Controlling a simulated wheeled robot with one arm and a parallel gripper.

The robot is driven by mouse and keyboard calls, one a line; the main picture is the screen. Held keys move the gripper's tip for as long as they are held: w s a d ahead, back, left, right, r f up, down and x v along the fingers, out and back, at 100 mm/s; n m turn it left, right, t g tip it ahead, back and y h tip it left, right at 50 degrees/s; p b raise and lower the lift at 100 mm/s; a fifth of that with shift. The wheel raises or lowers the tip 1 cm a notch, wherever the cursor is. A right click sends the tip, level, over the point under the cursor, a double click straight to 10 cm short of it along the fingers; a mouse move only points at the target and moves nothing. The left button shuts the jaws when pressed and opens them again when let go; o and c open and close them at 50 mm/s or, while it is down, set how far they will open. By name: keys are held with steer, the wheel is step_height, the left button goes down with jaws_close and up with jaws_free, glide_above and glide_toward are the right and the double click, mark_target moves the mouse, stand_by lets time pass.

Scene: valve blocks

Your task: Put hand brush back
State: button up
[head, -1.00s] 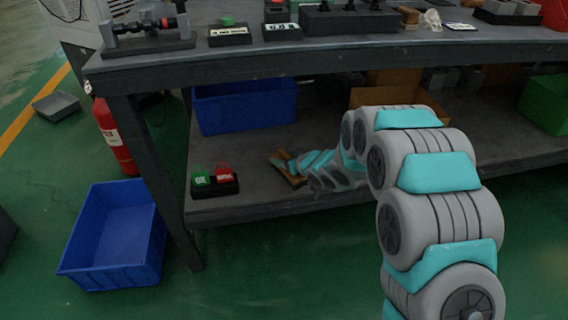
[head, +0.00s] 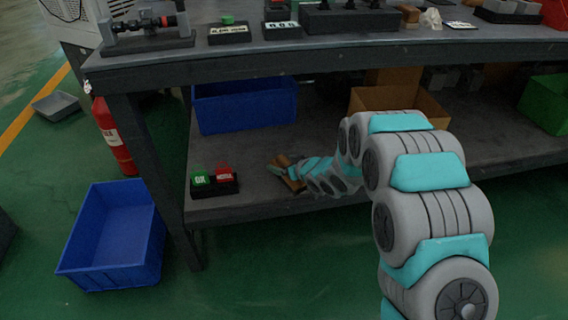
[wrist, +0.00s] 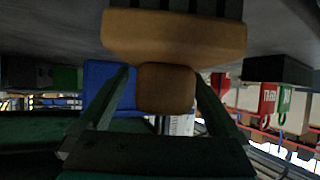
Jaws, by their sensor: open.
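The hand brush (wrist: 175,37) has a brown wooden body with dark bristles. In the wrist view its blunt brown handle end (wrist: 165,88) points toward the camera. The brush lies on the table's lower shelf, and its brown wood (head: 283,161) shows at the arm's end in the head view. My gripper (wrist: 162,74) is open, with one dark finger on each side of the handle. I cannot tell whether either finger touches it. In the head view my gripper (head: 291,174) is low over the shelf and small, partly covering the brush.
A block with green and red signs (head: 214,182) sits left of my gripper on the shelf (head: 240,208). A blue bin (head: 245,105) and a cardboard box (head: 400,100) stand behind. The tabletop (head: 340,48) overhangs. Another blue bin (head: 112,235) is on the floor.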

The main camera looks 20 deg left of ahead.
steer(key=shift+d+r, duration=0.15)
steer(key=shift+r, duration=0.05)
steer(key=v, duration=1.1)
steer(key=shift+s+d+r+p, duration=0.15)
steer(key=shift+s+d+p, duration=0.1)
steer(key=shift+p, duration=0.1)
